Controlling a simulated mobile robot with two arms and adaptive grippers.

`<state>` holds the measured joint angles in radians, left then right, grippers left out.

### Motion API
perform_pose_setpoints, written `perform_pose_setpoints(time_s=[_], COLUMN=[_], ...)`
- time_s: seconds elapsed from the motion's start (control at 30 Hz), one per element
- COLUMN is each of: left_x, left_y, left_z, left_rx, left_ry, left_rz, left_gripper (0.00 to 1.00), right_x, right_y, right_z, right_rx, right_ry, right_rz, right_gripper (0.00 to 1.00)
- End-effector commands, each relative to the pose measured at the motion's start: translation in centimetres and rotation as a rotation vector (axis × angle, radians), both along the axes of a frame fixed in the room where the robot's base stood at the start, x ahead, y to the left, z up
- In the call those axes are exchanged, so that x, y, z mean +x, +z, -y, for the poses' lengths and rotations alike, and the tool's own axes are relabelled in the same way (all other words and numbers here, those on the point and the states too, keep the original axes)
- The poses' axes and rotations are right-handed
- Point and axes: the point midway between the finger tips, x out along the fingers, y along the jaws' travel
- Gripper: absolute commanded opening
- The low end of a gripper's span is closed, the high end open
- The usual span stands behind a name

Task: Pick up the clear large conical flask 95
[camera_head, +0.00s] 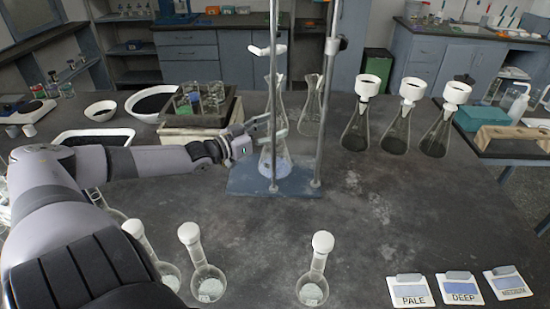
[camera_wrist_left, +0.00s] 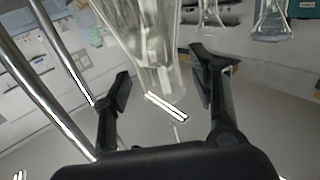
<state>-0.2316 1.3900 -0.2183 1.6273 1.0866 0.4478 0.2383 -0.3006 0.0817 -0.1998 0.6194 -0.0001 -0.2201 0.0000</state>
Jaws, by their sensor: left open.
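A clear conical flask (camera_head: 275,162) stands upright on the blue base plate (camera_head: 240,182) of a metal rod stand. My left gripper (camera_head: 276,126) comes in from the left at the flask's upper part. It is open, with its fingers at the flask's neck. In the left wrist view the clear glass (camera_wrist_left: 150,45) lies between and beyond the two dark fingers of the gripper (camera_wrist_left: 163,88). I cannot tell whether either finger touches the glass. Another clear flask (camera_head: 312,112) stands behind, to the right. My right gripper is not in view.
Two vertical rods (camera_head: 330,100) with clamps rise close to the flask. Several flasks with white funnels (camera_head: 410,92) stand to the right. Stoppered glasses (camera_head: 208,280) stand in front, and label cards (camera_head: 462,288) lie front right. The right-hand middle of the table is clear.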

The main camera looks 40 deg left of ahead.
Motion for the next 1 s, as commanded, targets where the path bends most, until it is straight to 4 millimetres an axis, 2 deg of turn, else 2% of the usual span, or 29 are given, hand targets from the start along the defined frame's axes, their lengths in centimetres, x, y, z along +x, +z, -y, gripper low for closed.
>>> perform_pose_setpoints(time_s=[0.07,0.83,1.0], left_x=[-0.01,-0.03,-0.03], left_y=[0.01,-0.06,-0.08], left_z=[-0.01,-0.01,0.00], left_rx=[0.000,0.000,0.000], left_ry=[0.000,0.000,0.000], left_rz=[0.000,0.000,-0.001], left_gripper=[0.52,0.01,0.00], right_x=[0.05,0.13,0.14], right_y=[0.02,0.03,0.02], right_z=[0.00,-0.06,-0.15], right_rx=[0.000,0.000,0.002], right_ry=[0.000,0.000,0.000], right_rz=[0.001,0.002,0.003], right_gripper=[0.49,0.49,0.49])
